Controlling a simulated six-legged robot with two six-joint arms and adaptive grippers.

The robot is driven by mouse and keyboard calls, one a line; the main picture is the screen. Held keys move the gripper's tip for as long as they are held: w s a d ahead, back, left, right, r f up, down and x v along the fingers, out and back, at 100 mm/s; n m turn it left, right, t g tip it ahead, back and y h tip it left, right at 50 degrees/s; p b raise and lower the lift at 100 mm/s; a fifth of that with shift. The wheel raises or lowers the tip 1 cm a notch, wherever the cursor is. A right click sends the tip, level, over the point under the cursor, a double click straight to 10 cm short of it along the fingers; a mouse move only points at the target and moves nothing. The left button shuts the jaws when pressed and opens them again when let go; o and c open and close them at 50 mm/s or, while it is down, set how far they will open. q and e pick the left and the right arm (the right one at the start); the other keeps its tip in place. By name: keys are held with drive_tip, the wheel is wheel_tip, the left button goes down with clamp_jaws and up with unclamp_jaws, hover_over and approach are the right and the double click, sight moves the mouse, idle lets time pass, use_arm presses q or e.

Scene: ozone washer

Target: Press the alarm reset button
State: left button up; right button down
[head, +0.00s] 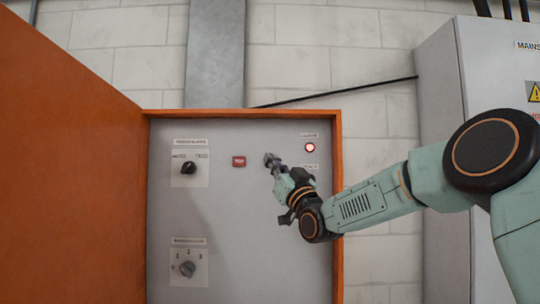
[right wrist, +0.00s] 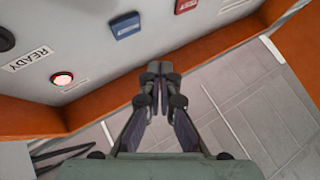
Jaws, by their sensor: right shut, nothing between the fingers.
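The grey control panel (head: 215,225) sits inside an orange cabinet. A small red square button (head: 239,161) is near its middle, and a red lamp (head: 309,147) glows at upper right. The right wrist view shows a blue square button (right wrist: 125,25), a red square button (right wrist: 185,5) and a lit lamp (right wrist: 62,78) by a READY label. The blue one does not show in the head view. I cannot read which button is alarm reset. My right gripper (head: 269,159) is shut and empty in front of the panel, right of the red button; its fingertips (right wrist: 158,68) meet. My left gripper is out of view.
The open orange door (head: 70,170) fills the left side. Two rotary switches, upper (head: 188,168) and lower (head: 187,269), are on the panel's left. A grey mains cabinet (head: 445,250) stands at right behind my arm. The panel's lower middle is clear.

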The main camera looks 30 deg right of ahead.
drive_tip(key=w+d+p, duration=0.1)
drive_tip(key=w+d, duration=0.1)
drive_tip(key=w, duration=0.1)
drive_tip(key=shift+w+p, duration=0.25)
drive_tip(key=shift+p, duration=0.1)
drive_tip(key=shift+s+d, duration=0.15)
drive_tip(key=shift+d, duration=0.2)
drive_tip(key=shift+a, duration=0.25)
drive_tip(key=shift+d, duration=0.2)
idle(0.3)
drive_tip(key=shift+w, duration=0.45)
